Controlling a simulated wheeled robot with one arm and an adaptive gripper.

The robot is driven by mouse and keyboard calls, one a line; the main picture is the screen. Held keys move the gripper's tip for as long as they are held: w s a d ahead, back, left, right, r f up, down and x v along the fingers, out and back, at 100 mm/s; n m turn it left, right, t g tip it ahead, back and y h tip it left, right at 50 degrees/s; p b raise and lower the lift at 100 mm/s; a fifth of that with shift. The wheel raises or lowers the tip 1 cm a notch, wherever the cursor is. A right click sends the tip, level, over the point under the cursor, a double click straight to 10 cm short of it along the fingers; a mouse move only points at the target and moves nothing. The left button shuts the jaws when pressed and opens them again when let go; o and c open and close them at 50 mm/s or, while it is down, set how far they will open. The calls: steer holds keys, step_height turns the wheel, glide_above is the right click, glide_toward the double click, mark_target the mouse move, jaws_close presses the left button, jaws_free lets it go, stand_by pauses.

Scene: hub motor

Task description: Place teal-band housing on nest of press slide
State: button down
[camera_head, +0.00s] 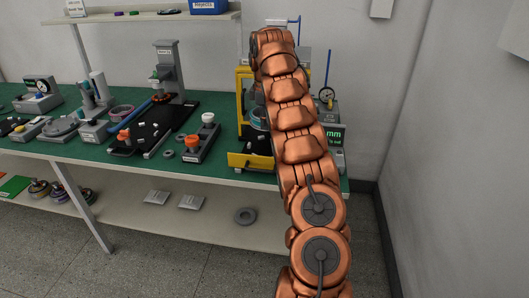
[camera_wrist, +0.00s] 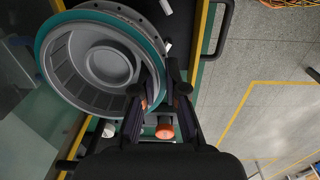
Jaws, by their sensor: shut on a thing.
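The teal-band housing (camera_wrist: 97,62) is a grey, ribbed round shell with a teal band around its rim, seen from above in the wrist view. My gripper (camera_wrist: 158,90) is shut on the right side of its rim. In the head view the housing (camera_head: 259,118) shows partly beside my arm, within the yellow-framed press (camera_head: 243,88). The press slide has a yellow front (camera_head: 248,162) with a black handle, which also shows in the wrist view (camera_wrist: 224,28). The housing is over the slide. It hides the nest, and I cannot tell whether they touch.
My arm hides much of the press and my gripper in the head view. A fixture with an orange knob (camera_head: 192,142) and a white cap stands left of the press. A display box (camera_head: 333,136) stands to its right. A column press (camera_head: 166,72) stands farther left.

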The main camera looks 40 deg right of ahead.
steer(key=shift+f+p, duration=0.75)
steer(key=shift+f, duration=4.8)
steer(key=c, duration=1.2)
jaws_free()
steer(key=r, duration=0.5)
steer(key=r+b, duration=0.1)
steer(key=r, duration=0.4)
steer(key=shift+a+r, duration=0.2)
steer(key=shift+r, duration=0.15)
steer(key=shift+s+r, duration=0.15)
steer(key=shift+r, duration=0.45)
steer(key=shift+a, duration=0.1)
